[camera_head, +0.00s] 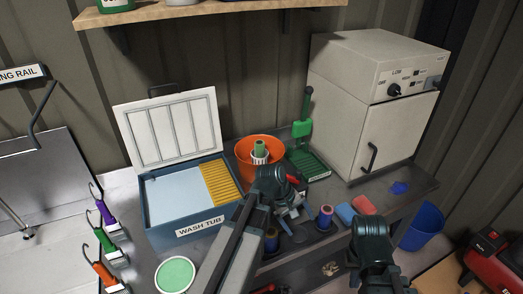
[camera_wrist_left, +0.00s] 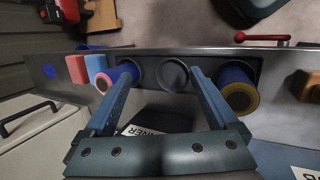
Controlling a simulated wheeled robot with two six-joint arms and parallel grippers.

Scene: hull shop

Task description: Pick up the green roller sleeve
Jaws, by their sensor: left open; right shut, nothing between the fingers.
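The green roller sleeve (camera_head: 260,148) stands upright in a white holder inside the orange bucket (camera_head: 243,155), behind my left gripper. My left gripper (camera_head: 298,212) is open and empty, in front of and to the right of the bucket. In the left wrist view my left gripper (camera_wrist_left: 164,72) has its fingers spread over a round, empty-looking seat (camera_wrist_left: 173,74) between two blue rollers. The green sleeve is not in the left wrist view. My right gripper (camera_head: 372,245) is at the lower right, shut and empty; its fingertips are hidden.
Left of the bucket is the wash tub (camera_head: 188,224) with its lid up. A green tray with a brush (camera_head: 304,160) and a beige oven (camera_head: 365,110) stand right of it. Rollers with pink (camera_wrist_left: 102,83) and yellow (camera_wrist_left: 240,97) ends flank the left fingers. A blue bin (camera_head: 422,226) stands at the right.

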